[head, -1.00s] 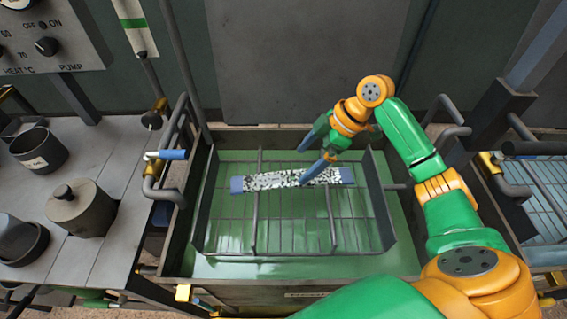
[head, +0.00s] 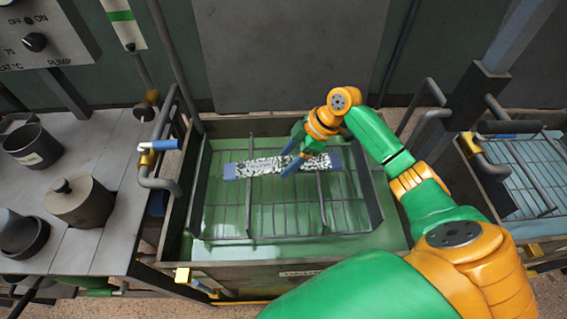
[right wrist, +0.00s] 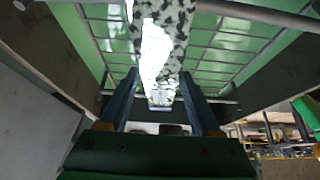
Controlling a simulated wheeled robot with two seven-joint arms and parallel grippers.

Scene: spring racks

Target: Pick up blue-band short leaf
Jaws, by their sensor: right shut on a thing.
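The blue-band short leaf (head: 262,167) is a flat strip with a black-and-white speckled middle and blue ends. It lies across the wire rack in the green tank in the head view. My right gripper (head: 288,161) is over the leaf, right of its middle, with its fingers shut on it. In the right wrist view the speckled leaf (right wrist: 168,45) runs from the top edge down between the two fingers (right wrist: 160,102), with a bright glare on it. The fingertips hide a small part of the leaf in the head view. My left gripper is not in view.
The wire rack (head: 322,200) has dark side rails and stands in the green tank (head: 175,215). A bench with dark pots (head: 82,203) is at the left. A second tank with a rack (head: 520,180) is at the right. A pipe with a blue handle (head: 165,145) stands by the left wall.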

